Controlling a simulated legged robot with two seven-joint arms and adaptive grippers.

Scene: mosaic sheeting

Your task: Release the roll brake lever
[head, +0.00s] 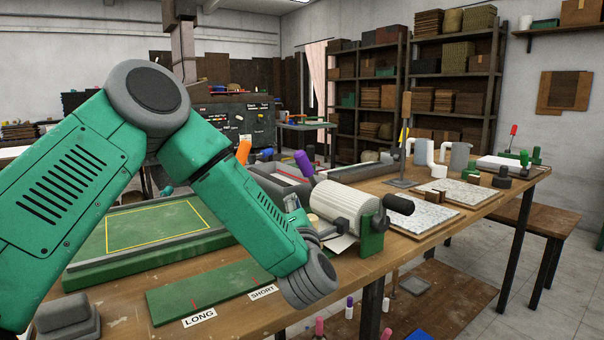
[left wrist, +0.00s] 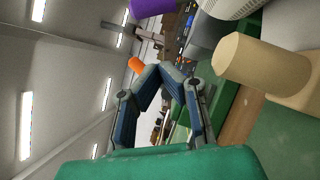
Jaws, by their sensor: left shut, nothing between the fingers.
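A white ribbed roll (head: 345,205) sits on the bench in the head view, with a green bracket (head: 371,238) and a black handle (head: 399,204) at its right end. A purple-tipped lever (head: 304,164) rises behind the roll and an orange-tipped lever (head: 243,151) stands further left. I cannot tell which lever is the roll brake. In the left wrist view, my left gripper (left wrist: 163,72) is shut and empty, its fingertips near the orange tip (left wrist: 136,65) in the picture. A beige cylinder (left wrist: 262,64) is to its right, apart from the fingers. My forearm hides part of the bench.
A green board (head: 210,292) with LONG and SHORT labels lies at the bench front. A green framed bed (head: 150,228) is behind my forearm. Speckled sheets (head: 420,213) and white pipe fittings (head: 420,152) occupy the right side of the bench.

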